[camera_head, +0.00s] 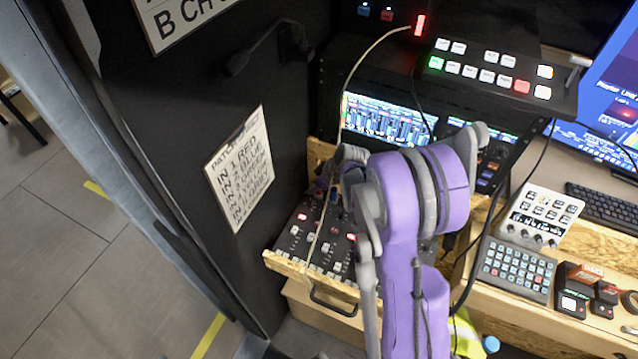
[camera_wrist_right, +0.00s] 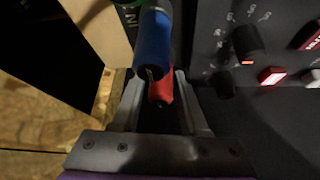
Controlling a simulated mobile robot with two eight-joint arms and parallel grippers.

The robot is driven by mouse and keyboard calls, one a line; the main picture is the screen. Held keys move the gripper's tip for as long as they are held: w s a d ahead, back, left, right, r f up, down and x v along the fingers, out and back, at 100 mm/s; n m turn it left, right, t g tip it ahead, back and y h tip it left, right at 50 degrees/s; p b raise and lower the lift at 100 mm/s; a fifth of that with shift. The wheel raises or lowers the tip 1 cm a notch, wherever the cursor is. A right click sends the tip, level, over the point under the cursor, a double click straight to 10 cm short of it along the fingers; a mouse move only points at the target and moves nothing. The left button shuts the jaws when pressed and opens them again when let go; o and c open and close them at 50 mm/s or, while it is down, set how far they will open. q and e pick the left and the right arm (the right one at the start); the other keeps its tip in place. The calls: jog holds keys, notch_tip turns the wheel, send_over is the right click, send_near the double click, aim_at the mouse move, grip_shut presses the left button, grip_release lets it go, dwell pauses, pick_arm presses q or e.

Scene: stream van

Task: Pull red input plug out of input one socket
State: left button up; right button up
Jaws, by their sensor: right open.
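The red plug (camera_wrist_right: 161,92) shows in the right wrist view between the two fingers of my right gripper (camera_wrist_right: 163,100). The fingers are open on either side of it, and I cannot tell whether they touch it. A blue plug (camera_wrist_right: 153,45) overlaps the red plug and hides part of it. The input one socket is not clearly visible. In the head view my purple right arm reaches over the mixer panel (camera_head: 305,232) and hides much of the plug area. My left gripper is not in view.
A patch list sign (camera_head: 240,168) hangs on the black wall left of the mixer. A lit rack screen (camera_head: 385,118) and a button switcher (camera_head: 490,75) are behind. A cable (camera_head: 352,75) hangs down near my right gripper. Keypads (camera_head: 515,268) lie on the right desk.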

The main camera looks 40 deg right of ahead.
jog(key=shift+f, duration=0.1)
grip_shut()
dwell(0.5)
